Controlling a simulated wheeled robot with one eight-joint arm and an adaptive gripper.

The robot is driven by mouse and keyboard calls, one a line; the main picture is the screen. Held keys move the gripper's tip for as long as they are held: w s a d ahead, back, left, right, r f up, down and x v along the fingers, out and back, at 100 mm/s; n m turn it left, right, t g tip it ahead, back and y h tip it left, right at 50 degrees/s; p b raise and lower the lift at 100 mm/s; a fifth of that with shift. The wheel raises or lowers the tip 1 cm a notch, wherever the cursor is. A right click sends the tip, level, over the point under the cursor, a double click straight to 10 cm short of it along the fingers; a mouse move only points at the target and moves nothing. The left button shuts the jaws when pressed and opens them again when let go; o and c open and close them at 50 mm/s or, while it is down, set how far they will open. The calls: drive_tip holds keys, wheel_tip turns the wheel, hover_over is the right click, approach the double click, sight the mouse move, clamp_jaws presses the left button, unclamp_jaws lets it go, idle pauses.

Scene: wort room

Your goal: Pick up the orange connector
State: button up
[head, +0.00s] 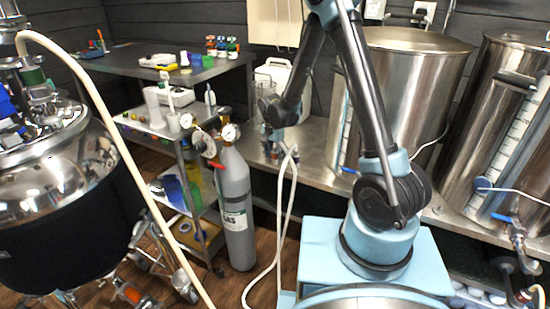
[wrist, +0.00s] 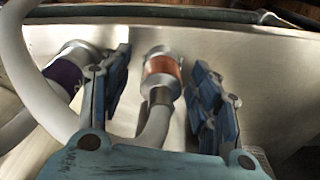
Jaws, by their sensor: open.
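The orange connector (wrist: 162,68) shows in the wrist view as an orange-copper band with a pale metal collar, on the end of a grey-white hose. My gripper (wrist: 161,62) is open, with one blue finger on each side of the connector. Gaps show between the connector and both fingers, so it is not gripped. In the head view my arm reaches down to the metal bench beside the grey gas cylinder. The orange connector cannot be made out there.
A purple-banded connector (wrist: 66,70) on a thick pale hose lies just left of my left finger. In the head view, a grey gas cylinder (head: 236,215) with gauges stands in front of the bench. Large steel kettles (head: 405,100) stand to the right.

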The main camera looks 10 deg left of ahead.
drive_tip(key=c, duration=1.2)
drive_tip(key=shift+c, duration=0.2)
wheel_tip(320, 180, up, 18)
drive_tip(key=shift+r, duration=2.25)
